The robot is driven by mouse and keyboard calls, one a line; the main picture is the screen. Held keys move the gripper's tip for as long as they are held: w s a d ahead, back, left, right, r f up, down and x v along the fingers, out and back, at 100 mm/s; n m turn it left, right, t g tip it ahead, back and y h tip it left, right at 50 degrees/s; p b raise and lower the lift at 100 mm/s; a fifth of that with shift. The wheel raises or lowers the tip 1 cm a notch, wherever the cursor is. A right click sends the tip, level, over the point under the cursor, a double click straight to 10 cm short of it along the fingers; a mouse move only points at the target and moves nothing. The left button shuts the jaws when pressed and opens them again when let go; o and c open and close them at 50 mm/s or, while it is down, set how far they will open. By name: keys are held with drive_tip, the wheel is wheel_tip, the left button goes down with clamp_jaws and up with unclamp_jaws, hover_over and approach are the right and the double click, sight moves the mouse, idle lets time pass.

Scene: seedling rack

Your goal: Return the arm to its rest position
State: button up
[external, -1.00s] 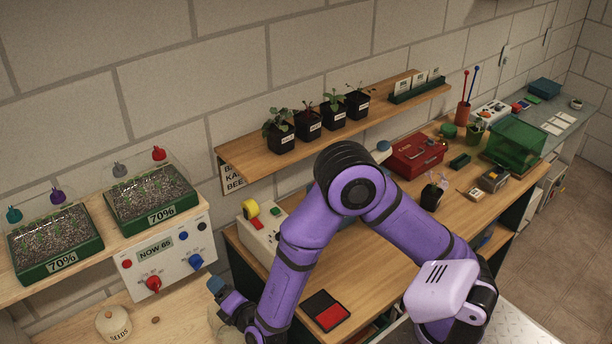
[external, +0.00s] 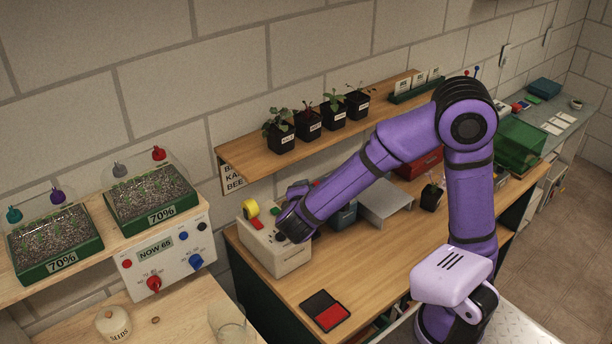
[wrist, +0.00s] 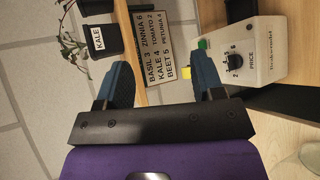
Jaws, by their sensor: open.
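My purple arm rises from its base at the right of the external view and bends over the wooden workbench (external: 375,270). My gripper (wrist: 155,85) is open in the wrist view, with its two blue fingers apart and nothing between them. In the external view its end is near the cream label machine and partly hidden by the wrist.
The shelf (external: 330,135) with several potted seedlings is above the bench. A black and red pad (external: 326,311) lies at the front. A glass jar (external: 228,322) stands at lower left.

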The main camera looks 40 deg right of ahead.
drive_tip(key=s+d+r+m+g+y, duration=0.25)
drive_tip(key=s+d+m, duration=0.25)
drive_tip(key=s+d, duration=0.25)
drive_tip(key=s+d+r+m+g+y, duration=0.2)
drive_tip(key=s+d+r+m+g, duration=0.15)
drive_tip(key=s+d, duration=0.45)
drive_tip(key=s+d+r+m+t+y, duration=0.1)
drive_tip(key=s+m+t+y, duration=0.1)
drive_tip(key=s+m+y, duration=0.2)
drive_tip(key=shift+s+r+y, duration=0.25)
drive_tip(key=shift+s+y, duration=0.2)
drive_tip(key=shift+s, duration=0.55)
